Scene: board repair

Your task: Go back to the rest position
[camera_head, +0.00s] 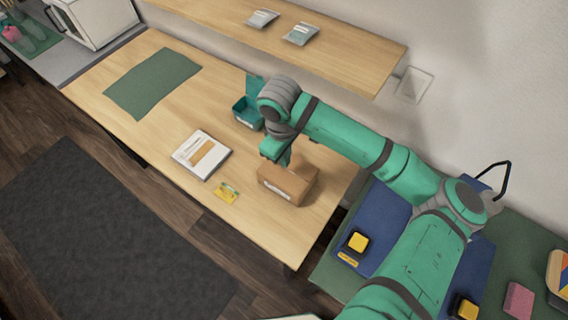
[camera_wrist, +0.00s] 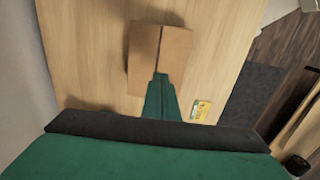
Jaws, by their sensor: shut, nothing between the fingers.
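My gripper (camera_head: 284,158) is at the end of my green arm, in front of or above the near end of a closed brown cardboard box (camera_head: 287,183) on the wooden table. In the wrist view my gripper (camera_wrist: 160,78) shows as two green fingers pressed together, with nothing between them. Its tips overlap the cardboard box (camera_wrist: 147,47) in that view. I cannot tell whether they touch it.
A wooden shelf (camera_head: 340,55) runs above the back. The table's left front is clear.

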